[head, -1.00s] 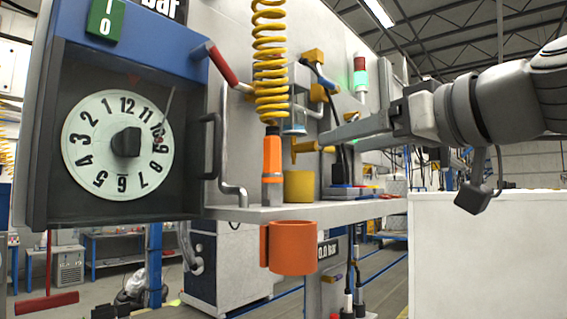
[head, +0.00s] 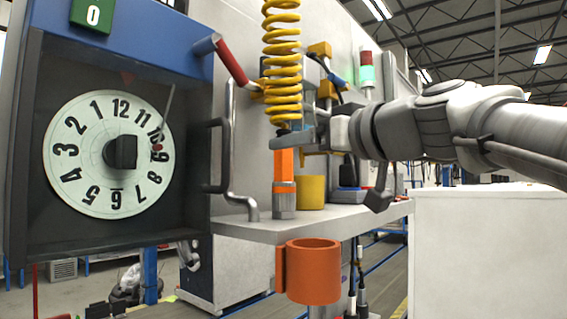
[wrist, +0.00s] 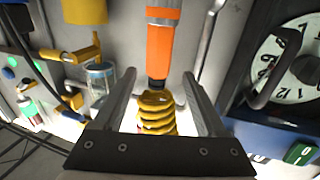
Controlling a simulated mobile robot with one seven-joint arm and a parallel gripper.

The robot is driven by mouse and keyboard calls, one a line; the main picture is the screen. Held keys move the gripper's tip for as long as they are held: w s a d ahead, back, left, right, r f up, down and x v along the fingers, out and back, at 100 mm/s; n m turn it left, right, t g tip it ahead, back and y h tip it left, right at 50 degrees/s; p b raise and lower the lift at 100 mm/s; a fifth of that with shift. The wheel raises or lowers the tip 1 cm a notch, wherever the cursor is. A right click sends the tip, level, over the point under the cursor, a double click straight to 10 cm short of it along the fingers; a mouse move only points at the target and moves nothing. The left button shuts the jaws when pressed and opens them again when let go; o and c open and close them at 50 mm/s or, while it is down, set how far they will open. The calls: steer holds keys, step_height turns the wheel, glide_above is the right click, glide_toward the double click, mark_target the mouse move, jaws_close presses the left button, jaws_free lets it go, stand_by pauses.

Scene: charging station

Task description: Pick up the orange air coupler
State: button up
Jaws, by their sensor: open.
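The orange air coupler (head: 284,165) stands upright on the grey shelf, with a silver lower part and a yellow coiled hose (head: 282,62) rising from its top. My gripper (head: 278,142) is level in front of the coupler's upper end and covers part of it in the head view. In the wrist view, the coupler (wrist: 160,50) lies between the lines of my two open fingers (wrist: 160,80), just past their tips. The hose coil shows between the fingers. No finger visibly grips the coupler.
A yellow cup (head: 311,191) stands just right of the coupler on the shelf (head: 255,230). An orange holder (head: 312,272) hangs below the shelf edge. A dial gauge box (head: 108,155) and a bent grey pipe (head: 231,150) are at the left.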

steer(key=p+x, duration=0.3)
steer(key=x, duration=0.4)
steer(key=shift+w+a, duration=0.15)
steer(key=shift+w, duration=0.25)
steer(key=shift+f, duration=0.1)
jaws_close()
